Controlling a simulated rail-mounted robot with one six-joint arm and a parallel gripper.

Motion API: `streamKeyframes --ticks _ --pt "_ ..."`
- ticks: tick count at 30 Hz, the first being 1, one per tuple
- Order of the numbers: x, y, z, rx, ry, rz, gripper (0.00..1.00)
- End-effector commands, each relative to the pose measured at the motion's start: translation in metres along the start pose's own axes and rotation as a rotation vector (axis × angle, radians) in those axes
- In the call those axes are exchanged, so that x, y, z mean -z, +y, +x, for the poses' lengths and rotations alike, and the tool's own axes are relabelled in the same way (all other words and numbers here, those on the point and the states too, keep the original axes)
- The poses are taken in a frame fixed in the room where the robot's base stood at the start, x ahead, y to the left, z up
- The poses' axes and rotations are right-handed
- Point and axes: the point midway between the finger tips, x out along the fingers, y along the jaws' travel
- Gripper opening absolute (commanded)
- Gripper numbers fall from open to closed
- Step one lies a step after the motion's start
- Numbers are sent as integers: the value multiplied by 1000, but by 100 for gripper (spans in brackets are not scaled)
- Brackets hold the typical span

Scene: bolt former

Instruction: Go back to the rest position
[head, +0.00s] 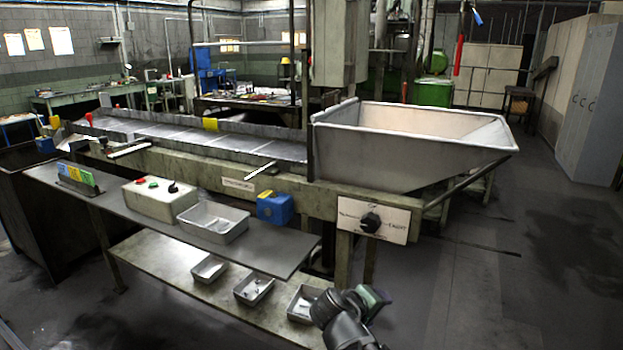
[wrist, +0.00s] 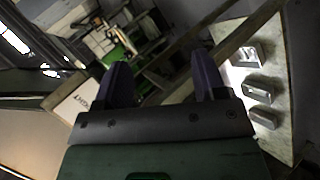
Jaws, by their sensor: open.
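My gripper (wrist: 164,85) shows in the wrist view with its two dark purple fingers apart and nothing between them. In the head view, my gripper (head: 375,300) and wrist are at the bottom, right of the lower shelf. The gripper is to the right of the nearest small tray (head: 297,305) and apart from the panel with the black knob (head: 371,222) above it. The fingertips are too small to make out in the head view.
A lower shelf (head: 175,272) holds small metal trays. A big hopper (head: 380,150) stands behind. The floor (head: 500,290) at right is clear.

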Motion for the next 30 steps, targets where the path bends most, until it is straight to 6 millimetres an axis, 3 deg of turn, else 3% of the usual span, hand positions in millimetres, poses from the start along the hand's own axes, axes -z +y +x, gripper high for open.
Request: streamKeyframes --ticks 3,6,10,12,15,22,25,30 --pt "-36 -40 5 308 -167 151 64" --pt "-56 -67 -2 550 -282 251 64" --pt "-75 -84 -14 841 -393 378 64" --pt "-89 -69 3 866 -424 464 64" --pt "-78 -27 -32 864 -417 452 64" --pt "-64 36 -78 861 -415 450 64" --pt "-60 52 -90 860 -415 450 64" --pt "-60 54 -91 860 -414 450 64"
